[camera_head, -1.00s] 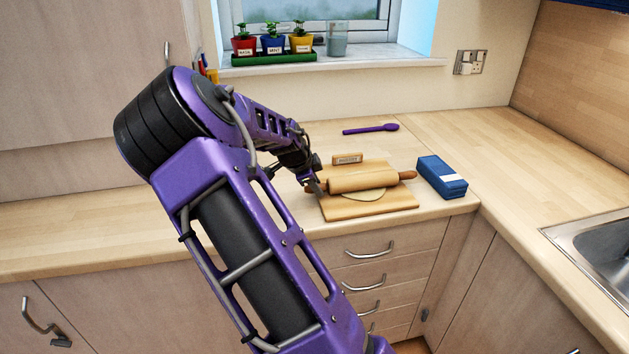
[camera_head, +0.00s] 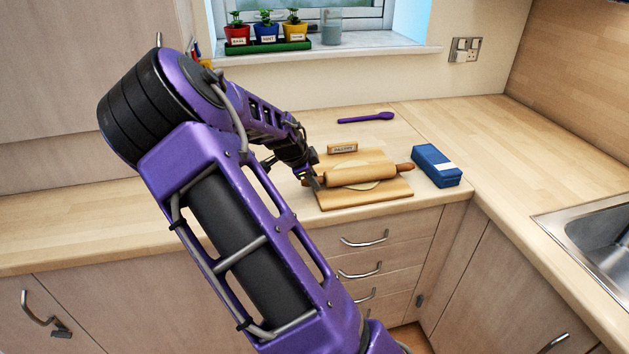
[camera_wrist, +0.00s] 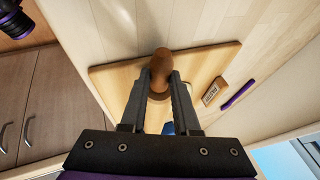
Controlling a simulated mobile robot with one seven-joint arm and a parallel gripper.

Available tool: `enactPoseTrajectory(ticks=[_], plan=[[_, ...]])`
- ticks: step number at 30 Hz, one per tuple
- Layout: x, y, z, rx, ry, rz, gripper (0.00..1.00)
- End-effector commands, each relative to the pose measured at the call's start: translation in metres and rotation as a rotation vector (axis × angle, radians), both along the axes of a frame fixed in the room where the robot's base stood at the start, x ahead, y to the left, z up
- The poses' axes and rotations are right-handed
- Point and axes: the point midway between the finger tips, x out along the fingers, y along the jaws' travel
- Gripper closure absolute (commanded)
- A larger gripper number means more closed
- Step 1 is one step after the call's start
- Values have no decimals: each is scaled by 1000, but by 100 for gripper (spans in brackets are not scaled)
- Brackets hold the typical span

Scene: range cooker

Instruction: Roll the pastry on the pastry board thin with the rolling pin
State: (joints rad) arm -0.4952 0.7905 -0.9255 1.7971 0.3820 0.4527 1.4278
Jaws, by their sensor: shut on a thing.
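The wooden rolling pin (camera_head: 360,174) lies across the pastry board (camera_head: 358,202) on the worktop. My gripper (camera_head: 312,182) is shut on the pin's left handle. In the wrist view, my gripper's fingers (camera_wrist: 161,82) close on both sides of the brown handle (camera_wrist: 158,64), with the board (camera_wrist: 115,75) below. The pale, round pastry (camera_head: 368,186) shows partly at the pin's near and far edges; the pin hides its middle. Its thickness is hard to tell.
A small wooden label block (camera_head: 342,148) stands behind the board. A blue box (camera_head: 437,166) is close on the right, and a purple spoon (camera_head: 366,118) lies farther back. Potted herbs (camera_head: 266,34) stand on the windowsill. A sink (camera_head: 590,235) is at far right.

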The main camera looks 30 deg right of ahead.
Motion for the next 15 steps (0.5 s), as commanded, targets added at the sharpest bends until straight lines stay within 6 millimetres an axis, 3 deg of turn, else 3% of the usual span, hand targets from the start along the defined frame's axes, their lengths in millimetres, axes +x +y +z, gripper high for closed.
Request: enactPoseTrajectory(ticks=[15], plan=[[30,-8,0,-2,-2,1,100]])
